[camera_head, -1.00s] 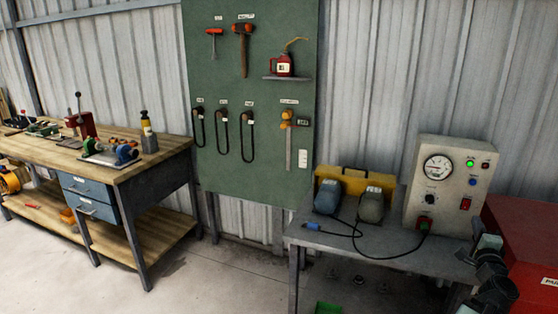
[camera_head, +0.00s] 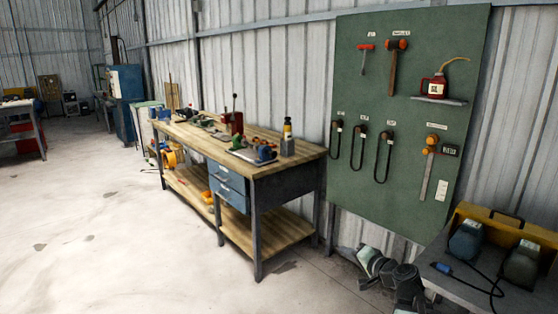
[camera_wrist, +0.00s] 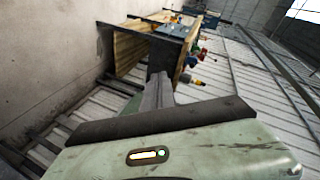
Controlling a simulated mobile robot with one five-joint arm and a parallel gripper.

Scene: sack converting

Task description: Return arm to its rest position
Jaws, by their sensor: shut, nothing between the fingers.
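My gripper (camera_wrist: 158,90) shows in the wrist view as grey fingers closed together beyond a pale green housing, with nothing between them. In the head view, part of my arm shows low at right of centre, in front of the wall between the workbench (camera_head: 290,172) and the grey table (camera_head: 452,285). My gripper's fingertips cannot be made out there. In the wrist view the workbench (camera_wrist: 133,50) appears tilted beyond the fingers. I cannot tell the distance to it.
A green tool board (camera_head: 395,80) hangs on the corrugated wall. A blue cabinet (camera_head: 125,95) stands far left. The concrete floor (camera_head: 120,220) in front of the workbench is clear.

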